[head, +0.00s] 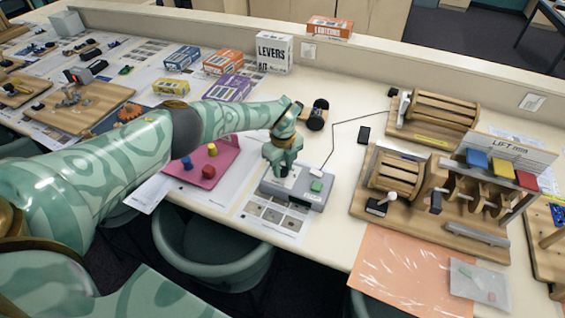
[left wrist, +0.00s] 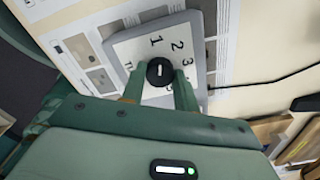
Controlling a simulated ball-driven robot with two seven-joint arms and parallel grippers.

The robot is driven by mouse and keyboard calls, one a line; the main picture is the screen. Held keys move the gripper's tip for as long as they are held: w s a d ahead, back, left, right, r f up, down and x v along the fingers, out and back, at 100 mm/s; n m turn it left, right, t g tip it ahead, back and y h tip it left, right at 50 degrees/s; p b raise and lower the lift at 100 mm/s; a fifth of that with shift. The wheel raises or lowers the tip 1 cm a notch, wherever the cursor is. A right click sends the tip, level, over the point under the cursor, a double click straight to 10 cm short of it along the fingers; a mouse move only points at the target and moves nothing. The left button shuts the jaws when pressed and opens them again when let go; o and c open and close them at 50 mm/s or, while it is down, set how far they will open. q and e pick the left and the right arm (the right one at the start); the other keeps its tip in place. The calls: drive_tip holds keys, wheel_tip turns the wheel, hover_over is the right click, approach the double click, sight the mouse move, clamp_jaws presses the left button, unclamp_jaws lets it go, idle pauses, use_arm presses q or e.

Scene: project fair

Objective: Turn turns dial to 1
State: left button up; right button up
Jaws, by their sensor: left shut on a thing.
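The turns dial (left wrist: 160,71) is a round black knob with a short white mark, on a white plate printed with 1, 2 and 3. The mark lies roughly upright in the left wrist view; which number it points at I cannot tell for certain. The plate is on a grey control box (head: 308,200) with a green button (head: 316,186). My left gripper (head: 284,168) is over the box's left part, hiding the dial in the head view. In the left wrist view its fingers (left wrist: 158,88) are closed on either side of the dial. My right gripper does not show.
A cable runs from the box toward a wooden drum machine (head: 430,112) behind right. A larger wooden machine with coloured blocks (head: 385,210) stands to the right. A pink tray (head: 207,175) lies left. Boxes, including a white levers box (head: 274,52), stand at the back.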

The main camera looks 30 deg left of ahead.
use_arm(q)
drive_tip(key=shift+r+n, duration=0.1)
drive_tip(key=shift+n, duration=0.5)
drive_tip(key=shift+p, duration=0.35)
drive_tip(key=o, duration=1)
drive_tip(key=shift+c, duration=0.2)
wheel_tip(320, 180, up, 8)
drive_tip(key=shift+w+f+p, duration=0.1)
drive_tip(key=shift+f+p, duration=0.15)
drive_tip(key=shift+p, duration=0.95)
wheel_tip(320, 180, up, 9)
hover_over(283, 169)
drive_tip(key=shift+f, duration=0.15)
drive_tip(key=shift+f, duration=0.1)
